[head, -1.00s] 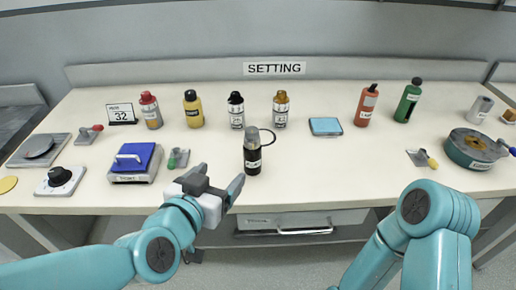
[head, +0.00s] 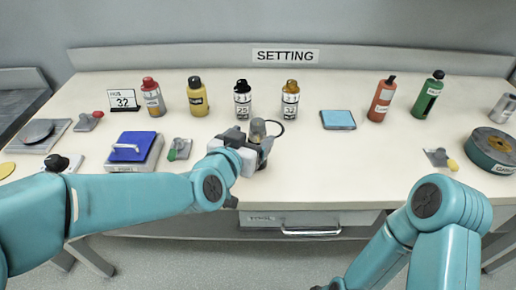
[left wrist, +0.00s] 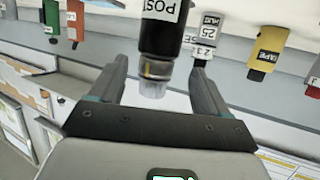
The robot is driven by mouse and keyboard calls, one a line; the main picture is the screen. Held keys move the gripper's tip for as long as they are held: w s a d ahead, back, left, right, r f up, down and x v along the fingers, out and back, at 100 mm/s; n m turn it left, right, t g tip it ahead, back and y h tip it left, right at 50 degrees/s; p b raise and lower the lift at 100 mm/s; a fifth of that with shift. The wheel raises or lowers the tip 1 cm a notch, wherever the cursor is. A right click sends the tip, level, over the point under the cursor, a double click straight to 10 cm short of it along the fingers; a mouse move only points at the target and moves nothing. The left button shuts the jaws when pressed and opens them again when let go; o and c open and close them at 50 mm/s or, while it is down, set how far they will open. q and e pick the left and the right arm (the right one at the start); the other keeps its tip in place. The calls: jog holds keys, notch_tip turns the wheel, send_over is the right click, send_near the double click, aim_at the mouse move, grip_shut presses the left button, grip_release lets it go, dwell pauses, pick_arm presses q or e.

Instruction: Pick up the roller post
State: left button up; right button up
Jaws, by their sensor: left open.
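The roller post is a dark upright cylinder with a grey top (head: 258,126) near the front middle of the bench. My left gripper (head: 263,148) is at the post and hides most of its lower body in the head view. In the left wrist view the post (left wrist: 160,38) appears upside down, with a white label reading POST. It stands between the two spread fingers of the left gripper (left wrist: 158,75), with gaps on both sides. My right arm shows at the lower right, but its gripper is out of view.
Labelled bottles stand behind, including a black-capped one (head: 242,100) and a yellow-capped one (head: 290,100). A thin dark loop (head: 280,128) is beside the post. A green-handled tool (head: 178,149) and a blue-topped block (head: 133,148) are to the left.

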pick_arm(q)
jog(key=x, duration=0.5)
jog(key=shift+w+d, duration=0.1)
jog(key=shift+d, duration=0.1)
jog(key=shift+r, duration=0.1)
jog(key=c, duration=1.2)
